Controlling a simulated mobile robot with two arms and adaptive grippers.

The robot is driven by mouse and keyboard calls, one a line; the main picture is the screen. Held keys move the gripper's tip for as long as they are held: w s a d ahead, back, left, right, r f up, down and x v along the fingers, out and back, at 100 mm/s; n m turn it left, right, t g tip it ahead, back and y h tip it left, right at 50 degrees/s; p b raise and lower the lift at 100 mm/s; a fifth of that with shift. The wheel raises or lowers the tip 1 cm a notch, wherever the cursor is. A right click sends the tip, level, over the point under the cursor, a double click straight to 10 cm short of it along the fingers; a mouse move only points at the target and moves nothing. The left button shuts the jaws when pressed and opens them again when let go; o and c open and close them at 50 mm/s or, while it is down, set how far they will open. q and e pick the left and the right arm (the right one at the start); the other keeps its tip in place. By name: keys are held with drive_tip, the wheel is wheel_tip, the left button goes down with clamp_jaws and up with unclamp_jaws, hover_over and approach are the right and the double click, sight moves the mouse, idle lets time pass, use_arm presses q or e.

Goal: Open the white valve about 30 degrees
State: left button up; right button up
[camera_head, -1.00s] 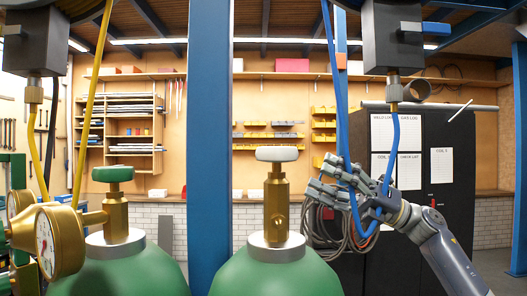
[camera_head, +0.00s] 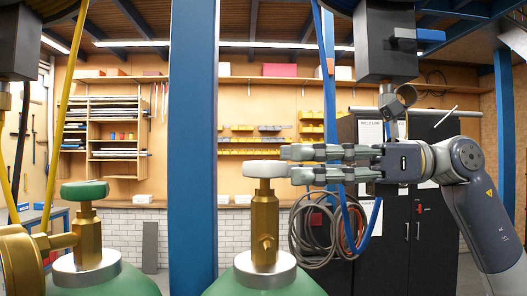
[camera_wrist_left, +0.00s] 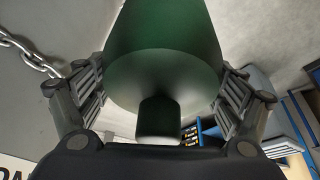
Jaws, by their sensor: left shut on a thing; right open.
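The white valve (camera_head: 263,169) is a round knob on a brass stem (camera_head: 264,225), on top of a green cylinder (camera_head: 250,288). My right gripper (camera_head: 287,163) comes in level from the right. It is open, its fingertips at the right edge of the white knob; whether they touch it is unclear. In the left wrist view, my left gripper (camera_wrist_left: 160,90) has its fingers on both sides of a dark green tapered thing (camera_wrist_left: 165,40) with a narrower stub, and is shut on it. My left gripper does not show in the head view.
A second cylinder with a green knob (camera_head: 84,191) and a brass gauge (camera_head: 18,262) stands at left. A blue post (camera_head: 193,150) rises between the two cylinders. A blue hose (camera_head: 365,230) and a coiled grey cable (camera_head: 310,235) hang by a black cabinet (camera_head: 435,240).

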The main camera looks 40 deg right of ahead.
sight(265, 163)
use_arm(q)
wheel_tip(265, 163, up, 2)
drive_tip(key=shift+r+p, duration=0.15)
drive_tip(key=shift+p, duration=0.65)
use_arm(e)
drive_tip(key=x, duration=0.4)
drive_tip(key=shift+a+r, duration=0.1)
drive_tip(key=shift+r, duration=0.05)
use_arm(q)
drive_tip(key=shift+r, duration=0.15)
use_arm(e)
drive_tip(key=shift+w+a, duration=0.3)
drive_tip(key=shift+a, duration=0.15)
drive_tip(key=c, duration=1.1)
